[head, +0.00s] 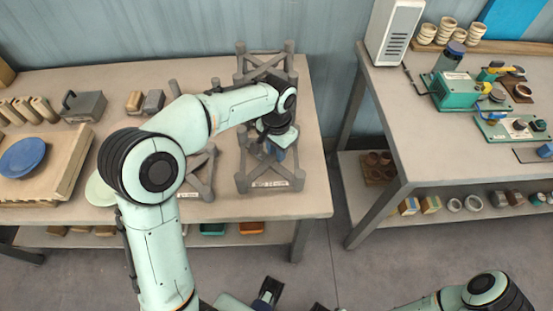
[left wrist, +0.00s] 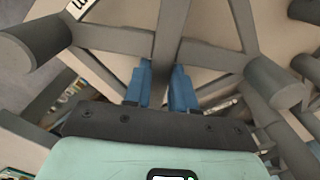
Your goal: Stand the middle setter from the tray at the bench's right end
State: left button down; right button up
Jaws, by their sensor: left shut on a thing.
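The setters are grey open frames with cross bars and round corner posts. One setter (head: 242,170) stands at the right end of the bench (head: 315,195), near the front edge, with a white label at its front. My left gripper (head: 277,152) is over its middle, pointing down. In the left wrist view its blue fingers (left wrist: 162,88) are shut on a bar of this setter (left wrist: 168,40). Another setter (head: 242,62) stands behind it, partly hidden by my left arm. A third setter (head: 205,180) is to the left, also partly covered by the arm.
A pale wooden tray (head: 75,170) with a blue plate (head: 22,156) is at the left of the bench. A grey weight-like block (head: 85,107) and small blocks (head: 134,101) lie at the back. A second bench (head: 430,150) stands right, across a gap.

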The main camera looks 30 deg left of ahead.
pick_arm(q)
jog(key=shift+f, duration=2.1)
jog(key=shift+f+b, duration=0.1)
jog(key=shift+b, duration=0.2)
jog(key=c, duration=0.9)
grip_release()
notch_tip(320, 180, up, 12)
jog(key=shift+r+p, duration=0.1)
jog(key=shift+p, duration=0.9)
